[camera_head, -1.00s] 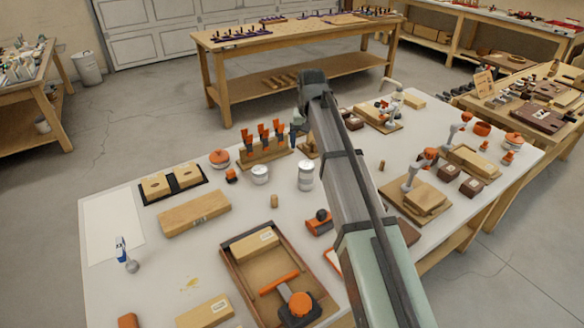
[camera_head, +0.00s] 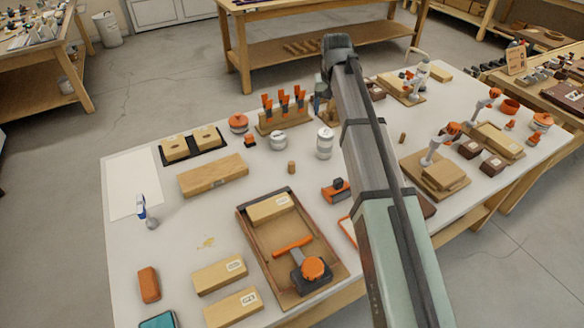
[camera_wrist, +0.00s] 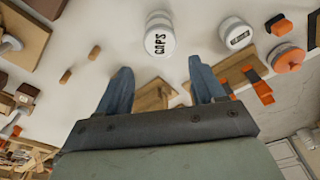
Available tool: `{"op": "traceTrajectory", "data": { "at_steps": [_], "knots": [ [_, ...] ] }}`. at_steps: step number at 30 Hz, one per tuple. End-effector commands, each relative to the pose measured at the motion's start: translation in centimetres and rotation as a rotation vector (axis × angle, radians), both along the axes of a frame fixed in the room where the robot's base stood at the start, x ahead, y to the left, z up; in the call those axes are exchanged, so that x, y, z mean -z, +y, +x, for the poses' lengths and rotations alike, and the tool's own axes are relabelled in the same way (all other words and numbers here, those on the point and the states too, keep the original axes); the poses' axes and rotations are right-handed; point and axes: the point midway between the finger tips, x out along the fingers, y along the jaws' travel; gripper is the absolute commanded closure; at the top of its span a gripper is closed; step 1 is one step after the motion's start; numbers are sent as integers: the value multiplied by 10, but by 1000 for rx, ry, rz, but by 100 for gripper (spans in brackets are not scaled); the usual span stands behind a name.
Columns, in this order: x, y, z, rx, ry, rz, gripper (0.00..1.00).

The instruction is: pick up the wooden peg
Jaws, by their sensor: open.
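Two small upright wooden pegs show in the head view: one peg (camera_head: 292,167) in front of a white jar, another (camera_head: 403,137) to the right of my arm. Two small wooden pegs also show left of my fingers in the wrist view, one nearer the jar (camera_wrist: 95,52) and one farther left (camera_wrist: 65,76). I cannot tell which of them match the head view. My gripper (camera_wrist: 160,66) is open, with its two blue-grey fingers apart and no peg between them. In the head view my arm partly hides it, near the clamp rack.
The white jar (camera_head: 325,143) and a white can (camera_head: 278,141) stand close by. A wooden rack with orange clamps (camera_head: 284,118) is behind them. A wooden tray (camera_head: 258,240) lies in front. Bare white tabletop surrounds the front peg.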

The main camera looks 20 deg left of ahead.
Motion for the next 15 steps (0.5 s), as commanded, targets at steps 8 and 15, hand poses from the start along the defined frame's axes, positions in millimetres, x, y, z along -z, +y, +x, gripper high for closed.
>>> {"op": "traceTrajectory", "data": {
  "at_steps": [8,15],
  "knots": [
    [0,0,0,0,0,0,45],
    [2,19,-8,-26,2,-1,45]
  ]
}}
